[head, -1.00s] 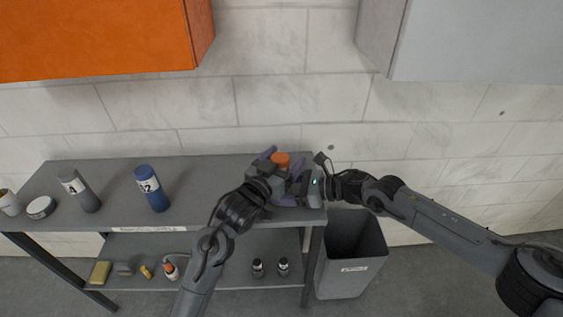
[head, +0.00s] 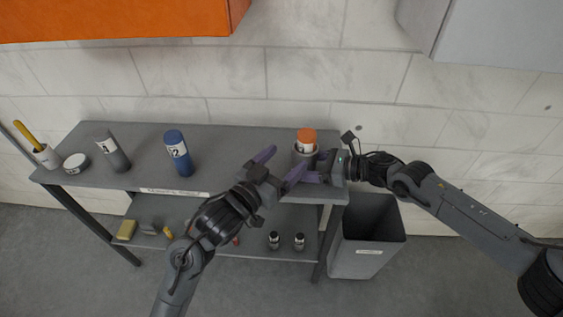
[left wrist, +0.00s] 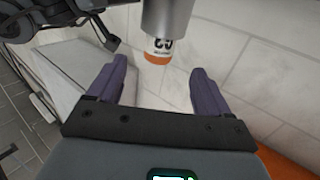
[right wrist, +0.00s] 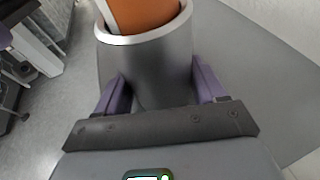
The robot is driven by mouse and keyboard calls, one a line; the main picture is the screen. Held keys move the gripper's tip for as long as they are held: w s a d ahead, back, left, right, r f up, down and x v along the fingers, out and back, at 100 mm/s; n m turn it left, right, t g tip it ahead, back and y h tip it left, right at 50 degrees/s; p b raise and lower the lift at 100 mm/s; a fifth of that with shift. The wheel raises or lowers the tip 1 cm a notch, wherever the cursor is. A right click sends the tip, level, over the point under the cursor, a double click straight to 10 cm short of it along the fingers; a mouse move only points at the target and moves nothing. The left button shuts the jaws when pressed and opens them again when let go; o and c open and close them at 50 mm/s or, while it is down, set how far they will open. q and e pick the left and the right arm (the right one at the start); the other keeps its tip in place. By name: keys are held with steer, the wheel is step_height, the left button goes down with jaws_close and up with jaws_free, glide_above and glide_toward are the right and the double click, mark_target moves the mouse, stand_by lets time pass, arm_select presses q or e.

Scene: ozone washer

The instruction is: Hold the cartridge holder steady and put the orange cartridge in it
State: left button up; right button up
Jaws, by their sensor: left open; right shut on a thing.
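The orange cartridge (head: 306,136) stands upright in the grey cartridge holder (head: 303,157) at the right end of the shelf's top. Its orange top and white label stick out above the rim; its lower part is hidden. In the right wrist view the cartridge (right wrist: 143,14) sits inside the holder's rim (right wrist: 150,62). My right gripper (right wrist: 158,80) is shut around the holder's body. My left gripper (head: 287,163) is open and empty, left of and in front of the holder. In the left wrist view the cartridge (left wrist: 158,54) shows beyond the open fingers, apart from them.
A blue cartridge (head: 178,155), a grey one (head: 113,152), a white round tin (head: 76,163) and a cup (head: 46,156) stand to the left on the top. Two small bottles (head: 286,241) are on the lower shelf. A grey bin (head: 366,249) stands at the right.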

stand_by(0.4)
steer(key=o, duration=0.9)
